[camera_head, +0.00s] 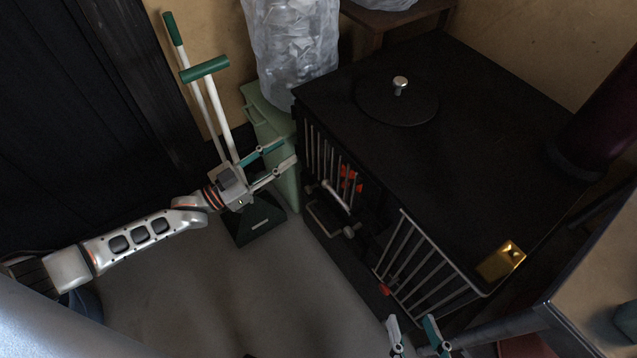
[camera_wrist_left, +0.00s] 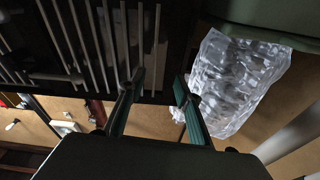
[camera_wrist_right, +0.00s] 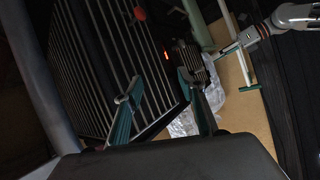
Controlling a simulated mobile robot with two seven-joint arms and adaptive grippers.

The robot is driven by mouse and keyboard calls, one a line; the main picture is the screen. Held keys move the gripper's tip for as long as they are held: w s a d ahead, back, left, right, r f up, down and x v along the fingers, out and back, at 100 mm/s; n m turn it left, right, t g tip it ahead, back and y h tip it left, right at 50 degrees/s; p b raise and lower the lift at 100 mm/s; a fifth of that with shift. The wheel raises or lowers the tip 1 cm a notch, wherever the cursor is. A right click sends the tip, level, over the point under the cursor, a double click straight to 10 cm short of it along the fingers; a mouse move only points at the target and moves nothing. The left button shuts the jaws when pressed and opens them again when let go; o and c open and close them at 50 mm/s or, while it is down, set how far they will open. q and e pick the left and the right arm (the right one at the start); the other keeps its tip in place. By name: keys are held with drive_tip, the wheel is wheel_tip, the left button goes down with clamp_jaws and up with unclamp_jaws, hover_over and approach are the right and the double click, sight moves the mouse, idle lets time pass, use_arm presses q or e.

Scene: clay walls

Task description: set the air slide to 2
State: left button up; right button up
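The black stove (camera_head: 480,90) stands at the right in the head view, with barred front panels (camera_head: 425,265). A pale bar handle (camera_head: 336,195) and a small red piece (camera_head: 385,289) show on its front. I cannot tell which part is the air slide, and no number marks are readable. My left gripper (camera_head: 289,153) is open and empty, beside the stove's left front corner; its fingers also show in the left wrist view (camera_wrist_left: 160,82). My right gripper (camera_head: 411,322) is open and empty, low before the barred front; its fingers also show in the right wrist view (camera_wrist_right: 160,82).
A round lid with a knob (camera_head: 399,86) and a brass plate (camera_head: 503,260) are on the stove top. A green bin (camera_head: 270,120) with a clear bag (camera_head: 292,45) and a long-handled dustpan (camera_head: 258,223) stand left. A table (camera_head: 600,290) is at right. The floor (camera_head: 220,300) is clear.

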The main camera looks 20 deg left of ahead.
use_arm(q)
drive_tip(key=n+g+y+b, duration=0.1)
drive_tip(key=n+b, duration=0.1)
drive_tip(key=b, duration=0.1)
approach(313, 188)
drive_tip(key=b+x, duration=0.2)
drive_tip(key=x, duration=0.4)
drive_tip(key=shift+w, duration=0.45)
use_arm(e)
drive_tip(key=shift+a+f+m+y, duration=0.15)
drive_tip(key=shift+a+f+m, duration=0.15)
drive_tip(key=shift+a+m, duration=0.35)
drive_tip(key=shift+a+f+m+y, duration=0.15)
drive_tip(key=shift+a+f+m, duration=0.2)
drive_tip(key=shift+m, duration=0.5)
use_arm(q)
drive_tip(key=shift+d, duration=0.1)
clamp_jaws()
